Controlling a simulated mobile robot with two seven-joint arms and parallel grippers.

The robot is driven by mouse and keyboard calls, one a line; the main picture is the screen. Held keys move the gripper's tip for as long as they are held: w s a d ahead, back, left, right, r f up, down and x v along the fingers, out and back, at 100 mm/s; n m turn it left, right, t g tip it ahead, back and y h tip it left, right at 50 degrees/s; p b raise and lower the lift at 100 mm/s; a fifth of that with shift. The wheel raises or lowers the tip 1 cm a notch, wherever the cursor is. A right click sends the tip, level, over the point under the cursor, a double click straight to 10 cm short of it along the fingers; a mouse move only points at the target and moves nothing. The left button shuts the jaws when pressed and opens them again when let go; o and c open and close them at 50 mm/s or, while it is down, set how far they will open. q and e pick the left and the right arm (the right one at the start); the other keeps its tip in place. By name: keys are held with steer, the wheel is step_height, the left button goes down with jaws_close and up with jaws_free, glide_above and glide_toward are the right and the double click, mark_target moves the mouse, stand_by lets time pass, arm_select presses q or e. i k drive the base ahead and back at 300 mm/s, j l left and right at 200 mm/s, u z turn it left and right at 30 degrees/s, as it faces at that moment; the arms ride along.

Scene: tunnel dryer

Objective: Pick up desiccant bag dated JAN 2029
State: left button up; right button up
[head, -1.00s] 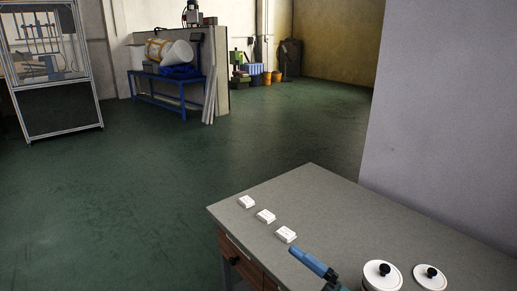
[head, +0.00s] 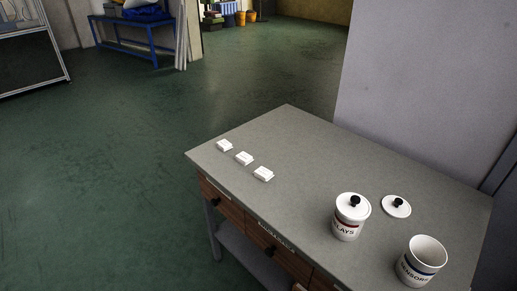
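Three small white bags lie in a row along the left side of the grey table top (head: 300,150): a far one (head: 224,145), a middle one (head: 243,158) and a near one (head: 264,174). Any print on them is too small to read, so I cannot tell which is dated JAN 2029. Neither of my grippers can be made out in the head view.
A lidded white jar (head: 346,225), lettering partly readable as "LAYS", stands on the table's right part. An open white jar (head: 415,268) reading "ENSORS" is nearer, and a loose lid (head: 397,206) lies behind. Drawers (head: 270,246) front the table; a grey wall (head: 420,90) stands behind.

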mark_target(224, 144)
steer(key=i+j+z, duration=0.1)
steer(key=z, duration=0.25)
steer(key=j+z, duration=0.2)
steer(key=z, duration=0.15)
steer(key=i+j+z, duration=0.1)
steer(key=z, duration=0.25)
steer(key=i+j+z, duration=0.2)
steer(key=j, duration=0.35)
steer(key=j+z, duration=0.25)
steer(key=j, duration=1.9)
